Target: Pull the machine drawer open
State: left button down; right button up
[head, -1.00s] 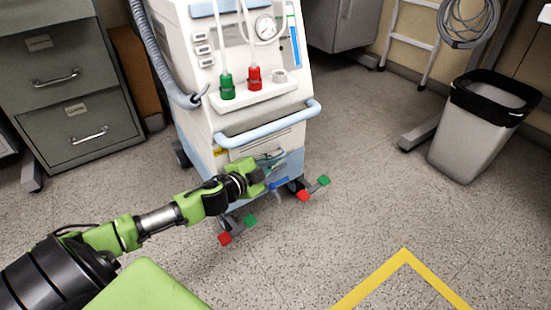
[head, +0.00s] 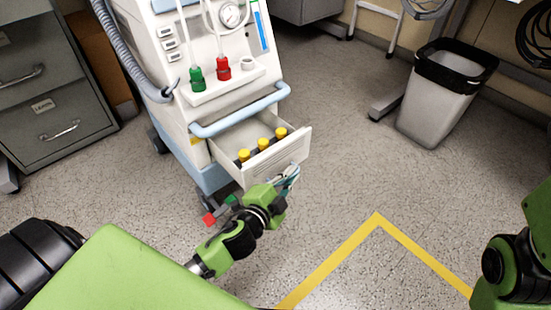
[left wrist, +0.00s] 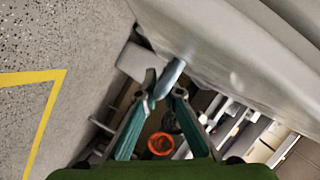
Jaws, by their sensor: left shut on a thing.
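The white and pale blue machine (head: 200,115) stands upright at upper middle in the head view. Its drawer (head: 285,158) stands pulled out below the blue push bar, with yellow-capped bottles (head: 263,144) inside. My left gripper (head: 289,178) is at the lower part of the drawer front. In the left wrist view, my left fingers (left wrist: 165,97) are closed on the blue-grey drawer handle (left wrist: 171,74). In the head view the gripper mostly hides the handle. At the right edge only part of my right arm shows; its gripper is out of view.
A grey filing cabinet (head: 60,115) stands at left. A waste bin (head: 438,103) with a black liner stands at right. A yellow floor line (head: 335,255) forms a corner in front. The floor between the machine and the bin is clear.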

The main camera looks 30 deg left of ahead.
pick_arm(q)
jog(key=shift+s+d, duration=0.35)
jog(key=shift+d, duration=0.55)
jog(key=shift+s+d, duration=0.35)
jog(key=shift+d, duration=0.55)
jog(key=c, duration=2.5)
grip_release()
jog(key=shift+s, duration=0.1)
jog(key=shift+v, duration=5.9)
